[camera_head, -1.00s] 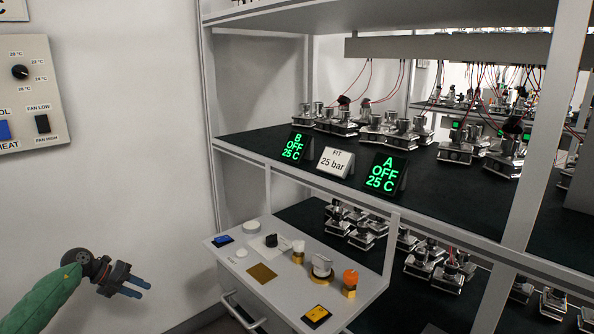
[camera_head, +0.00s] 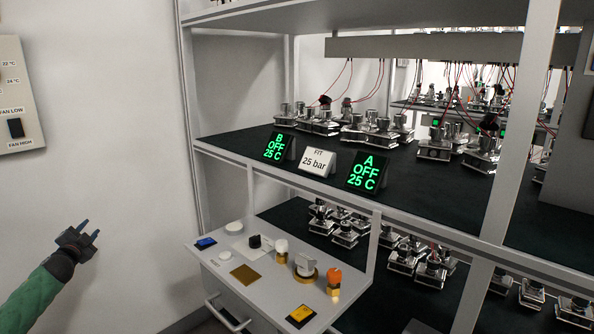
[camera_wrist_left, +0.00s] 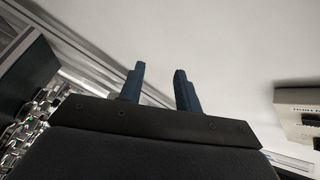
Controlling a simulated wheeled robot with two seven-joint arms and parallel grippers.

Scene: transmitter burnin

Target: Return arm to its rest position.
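My left gripper (camera_head: 90,231) is at the lower left of the head view, on its green arm in front of the bare wall. Its two blue fingers are apart with nothing between them. The left wrist view also shows the open, empty fingers (camera_wrist_left: 160,88), with pale wall behind them. The gripper is apart from the control panel (camera_head: 222,262) to its right. My right gripper is not in view.
The panel carries knobs and an orange-topped part (camera_head: 333,281). Shelves (camera_head: 232,148) hold several metal transmitters (camera_head: 318,122), two green-lit displays and a "25 bar" sign (camera_head: 317,161). A thermostat plate (camera_head: 22,95) is on the left wall. Open room lies around my left gripper.

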